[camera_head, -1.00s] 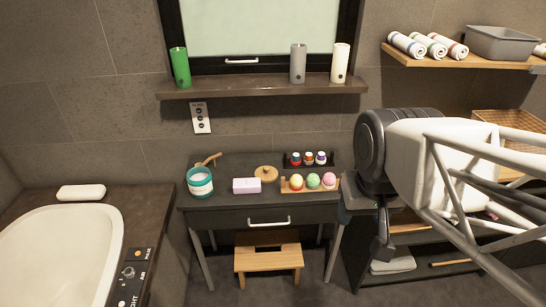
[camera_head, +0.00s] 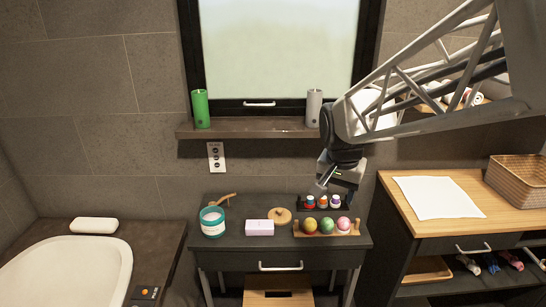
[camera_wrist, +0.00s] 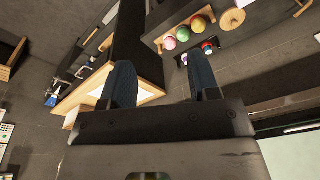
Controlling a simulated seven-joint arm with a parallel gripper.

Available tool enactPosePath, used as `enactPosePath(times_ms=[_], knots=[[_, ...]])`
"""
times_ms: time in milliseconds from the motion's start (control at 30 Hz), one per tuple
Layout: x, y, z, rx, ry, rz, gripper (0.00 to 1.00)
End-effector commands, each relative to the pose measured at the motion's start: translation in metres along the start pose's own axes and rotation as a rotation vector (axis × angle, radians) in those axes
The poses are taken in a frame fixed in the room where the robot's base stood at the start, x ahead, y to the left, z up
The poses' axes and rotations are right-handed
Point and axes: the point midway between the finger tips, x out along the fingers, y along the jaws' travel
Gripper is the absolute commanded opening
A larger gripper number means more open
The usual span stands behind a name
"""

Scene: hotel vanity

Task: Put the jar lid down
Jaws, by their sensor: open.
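The jar lid (camera_head: 280,215), a round wooden disc with a small knob, lies on the dark vanity top (camera_head: 228,256). It also shows at the top of the wrist view (camera_wrist: 232,18). The teal jar (camera_head: 212,223) with a white label stands uncovered to the lid's left, pale inside. My gripper (camera_head: 325,180) is open and in the air to the right of the lid and above the vanity. In the wrist view its two dark fingers (camera_wrist: 160,78) stand apart with nothing between them.
A lilac box (camera_head: 259,228) lies between jar and lid. A wooden holder with coloured balls (camera_head: 327,226) and a dark rack of small bottles (camera_head: 323,203) stand right of the lid. A wooden brush (camera_head: 223,199) lies behind the jar. A shelf (camera_head: 250,128) with candles is above.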

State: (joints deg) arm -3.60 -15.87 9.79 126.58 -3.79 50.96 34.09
Motion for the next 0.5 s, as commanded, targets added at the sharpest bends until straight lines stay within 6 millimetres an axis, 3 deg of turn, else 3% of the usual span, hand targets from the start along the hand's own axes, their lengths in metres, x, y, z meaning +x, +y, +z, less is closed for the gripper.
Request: enactPosePath(times_ms=[500], knots=[[0.065,-0.083,-0.085,0.258,-0.024,0.042,0.56]])
